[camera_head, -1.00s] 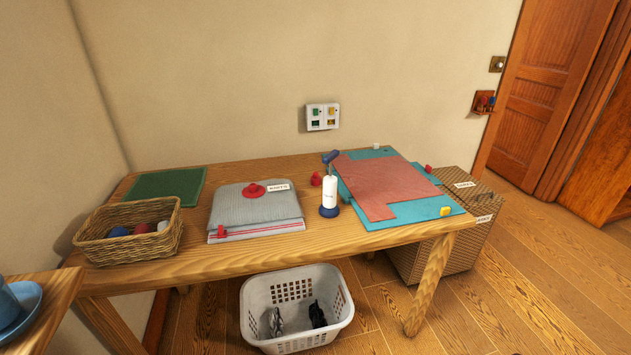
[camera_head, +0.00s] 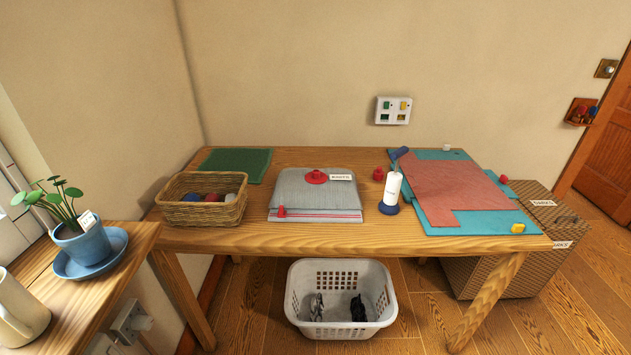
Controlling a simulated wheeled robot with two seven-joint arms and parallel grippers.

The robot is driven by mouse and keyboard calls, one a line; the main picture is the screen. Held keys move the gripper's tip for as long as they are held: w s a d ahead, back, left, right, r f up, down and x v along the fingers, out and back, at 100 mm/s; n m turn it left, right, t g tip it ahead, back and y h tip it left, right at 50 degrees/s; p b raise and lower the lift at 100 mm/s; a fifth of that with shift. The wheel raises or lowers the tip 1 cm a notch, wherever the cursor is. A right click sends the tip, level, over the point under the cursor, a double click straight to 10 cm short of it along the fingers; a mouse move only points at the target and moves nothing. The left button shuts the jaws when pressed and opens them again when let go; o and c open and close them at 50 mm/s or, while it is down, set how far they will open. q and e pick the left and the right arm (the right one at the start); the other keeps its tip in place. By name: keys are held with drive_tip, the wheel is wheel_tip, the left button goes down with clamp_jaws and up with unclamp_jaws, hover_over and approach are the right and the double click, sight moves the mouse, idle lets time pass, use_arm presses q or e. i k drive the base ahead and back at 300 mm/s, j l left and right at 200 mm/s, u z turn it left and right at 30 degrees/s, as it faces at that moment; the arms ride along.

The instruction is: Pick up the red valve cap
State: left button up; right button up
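Several small red things are on the wooden table, and I cannot tell for sure which is the valve cap. A round red piece with a raised middle (camera_head: 316,177) lies on the grey folded cloth (camera_head: 290,196), beside a white label. A small red knob-like piece (camera_head: 378,174) stands on bare wood right of the cloth. A small red peg-like piece (camera_head: 282,211) is at the cloth's front left edge. Another red piece (camera_head: 504,180) is at the teal mat's right edge. A reddish item (camera_head: 212,197) lies in the wicker basket. Neither gripper is in view.
A white bottle with a blue base (camera_head: 392,190) stands between cloth and teal mat (camera_head: 480,222). The wicker basket (camera_head: 190,213) and a green mat (camera_head: 236,163) are on the left. A white laundry basket (camera_head: 340,329) is under the table. A potted plant (camera_head: 84,243) stands at left.

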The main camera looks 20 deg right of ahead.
sight(377, 175)
drive_tip(key=l+u, duration=0.15)
drive_tip(key=l, duration=0.45)
drive_tip(key=l+u, duration=0.15)
drive_tip(key=l, duration=0.4)
drive_tip(key=k+l+u, duration=0.2)
drive_tip(key=l, duration=0.4)
drive_tip(key=l+u, duration=0.15)
drive_tip(key=l, duration=0.45)
